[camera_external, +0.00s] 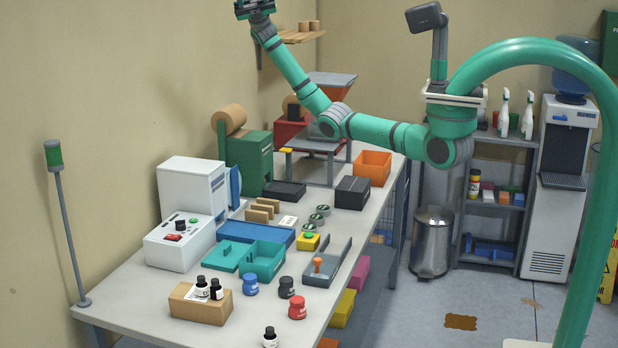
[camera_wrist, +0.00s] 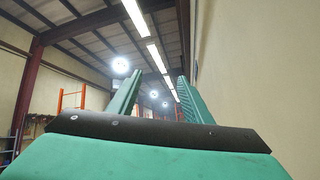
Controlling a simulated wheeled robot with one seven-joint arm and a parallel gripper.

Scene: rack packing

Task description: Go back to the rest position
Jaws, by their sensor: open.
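My gripper (camera_external: 254,8) is high at the top edge of the external view, well above the table and near the back wall. It is partly cut off by the frame there. In the wrist view my gripper (camera_wrist: 152,95) points up towards the ceiling, with its two green fingers apart and nothing between them. My arm reaches left and up from its shoulder at the right, and it touches nothing that I can see.
The long table (camera_external: 130,290) holds a wooden block (camera_external: 200,303) with bottles, several loose bottles, a teal bin (camera_external: 262,260), white machines and an orange bin (camera_external: 372,166). A wall shelf (camera_external: 300,36) is just right of my gripper in the picture. A signal lamp (camera_external: 54,154) stands at left.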

